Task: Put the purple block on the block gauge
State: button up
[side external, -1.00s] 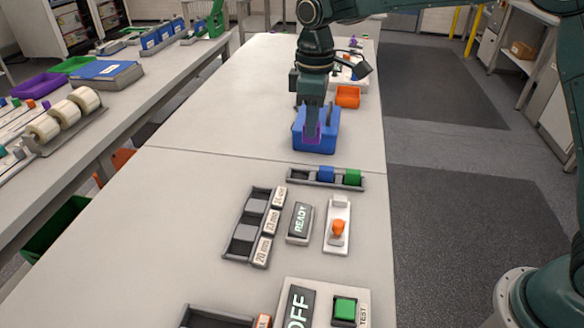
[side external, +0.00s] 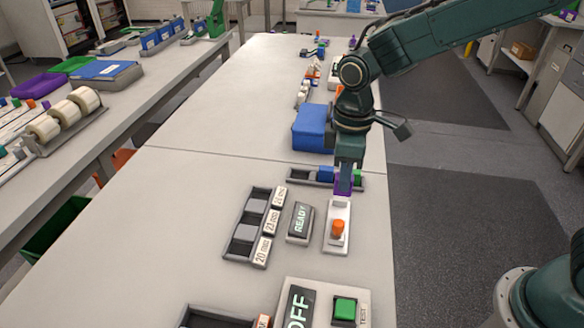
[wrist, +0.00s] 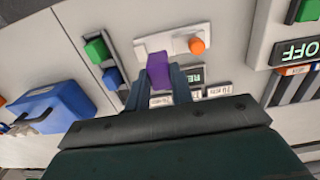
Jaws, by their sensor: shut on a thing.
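My gripper (side external: 345,184) is shut on the purple block (wrist: 159,72), which sticks out past the fingertips. In the side view the block (side external: 343,188) is just above the far end of a white plate with an orange knob (side external: 338,227), apparently the block gauge (side external: 329,241). In the wrist view the block overlaps the lower edge of the gauge (wrist: 175,42), left of the knob. I cannot tell whether the block touches the gauge. A lit READY display (side external: 300,222) stands beside the gauge.
A dark rack (side external: 298,175) with a blue block (side external: 325,174) and a green block, partly hidden, lies behind the gauge. A blue bin (side external: 308,128) is farther back. A labelled tray (side external: 238,246) is to the left. An OFF panel (side external: 300,306) with a green button is in front.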

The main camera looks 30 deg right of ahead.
jog(key=shift+f, duration=0.2)
jog(key=shift+f, duration=3)
jog(key=shift+f, duration=0.2)
jog(key=o, duration=1)
jog(key=shift+o, duration=0.2)
notch_tip(320, 180, up, 14)
jog(key=shift+f, duration=0.15)
jog(key=shift+d, duration=0.1)
